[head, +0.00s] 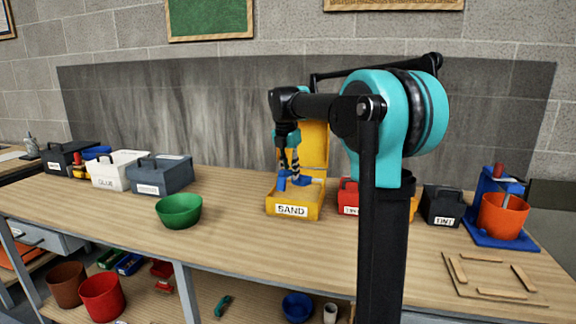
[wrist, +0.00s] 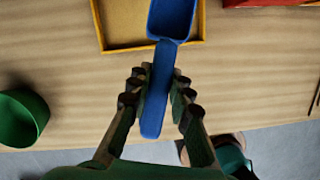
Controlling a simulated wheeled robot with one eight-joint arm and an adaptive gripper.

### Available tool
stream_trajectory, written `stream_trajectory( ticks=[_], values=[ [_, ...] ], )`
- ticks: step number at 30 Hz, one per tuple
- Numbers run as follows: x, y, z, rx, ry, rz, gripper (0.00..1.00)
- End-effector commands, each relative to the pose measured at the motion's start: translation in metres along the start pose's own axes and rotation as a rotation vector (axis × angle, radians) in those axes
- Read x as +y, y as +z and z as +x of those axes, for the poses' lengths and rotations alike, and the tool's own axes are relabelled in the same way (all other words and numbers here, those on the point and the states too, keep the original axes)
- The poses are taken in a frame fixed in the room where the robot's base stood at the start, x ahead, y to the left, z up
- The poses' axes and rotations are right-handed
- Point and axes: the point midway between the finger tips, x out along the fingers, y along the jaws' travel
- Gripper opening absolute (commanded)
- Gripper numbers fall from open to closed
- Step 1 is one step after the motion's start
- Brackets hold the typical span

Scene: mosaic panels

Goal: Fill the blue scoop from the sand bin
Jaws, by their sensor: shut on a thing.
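The yellow sand bin (head: 293,210), labelled SAND, stands on the workbench with its yellow lid (head: 316,148) raised behind it. It also shows at the top of the wrist view (wrist: 97,22), with a tan floor or sand inside. My gripper (head: 289,168) is over the bin. In the wrist view my gripper (wrist: 158,86) is shut on the handle of the blue scoop (wrist: 154,105). The scoop's head (wrist: 172,18) points away over the bin, and its visible inside is blue with no sand seen. The scoop (head: 301,180) appears low over the bin in the head view; contact is unclear.
A green bowl (head: 180,212) stands left of the bin. A red box (head: 347,198) stands close on the right, partly behind my arm. Grey (head: 160,174) and white boxes (head: 117,170) stand further left. An orange pot (head: 503,215) and wooden strips lie right. Bench front is clear.

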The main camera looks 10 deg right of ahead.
Motion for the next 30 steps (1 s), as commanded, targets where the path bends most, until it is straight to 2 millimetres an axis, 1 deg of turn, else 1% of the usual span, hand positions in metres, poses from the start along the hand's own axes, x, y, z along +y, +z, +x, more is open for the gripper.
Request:
stream_trajectory(
  ticks=[5,10,23,30],
  values=[
    [0.0,0.0,-0.001,0.008,0.002,-0.011,0.0],
    [-0.001,0.002,0.006,0.047,0.001,-0.011,0.0],
    [-0.001,0.01,0.04,0.239,0.001,-0.01,0.0],
    [-0.001,0.005,0.059,0.243,0.001,-0.012,0.0]
  ],
)
